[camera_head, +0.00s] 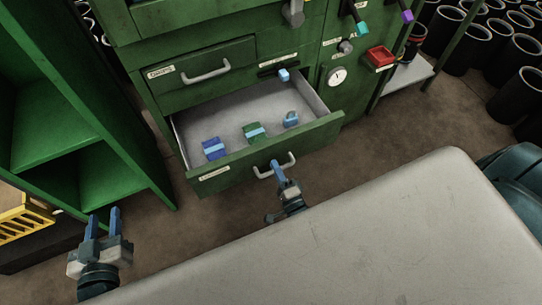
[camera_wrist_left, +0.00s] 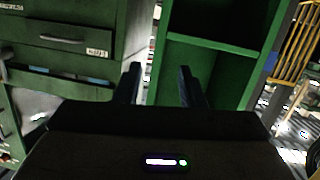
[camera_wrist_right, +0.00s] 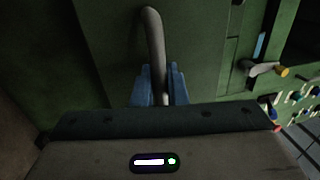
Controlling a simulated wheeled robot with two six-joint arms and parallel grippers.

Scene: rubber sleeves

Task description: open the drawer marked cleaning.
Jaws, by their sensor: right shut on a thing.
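The lower drawer (camera_head: 262,154) of the green cabinet is pulled well out. The label (camera_head: 214,174) on its front is too small to read surely. Inside lie a blue-purple packet (camera_head: 214,148), a green packet (camera_head: 254,132) and a light blue item (camera_head: 291,119). My right gripper (camera_head: 277,168) is shut on the drawer's grey bar handle (camera_head: 291,162); the right wrist view shows the handle (camera_wrist_right: 153,35) between its blue fingers (camera_wrist_right: 160,85). My left gripper (camera_head: 103,221) is open and empty at the lower left, apart from the cabinet; its spread fingers show in the left wrist view (camera_wrist_left: 158,85).
A shut drawer (camera_head: 205,75) with its own handle sits above the open one. A pale tabletop (camera_head: 360,245) fills the front right. Black cylinders (camera_head: 470,50) stand behind right.

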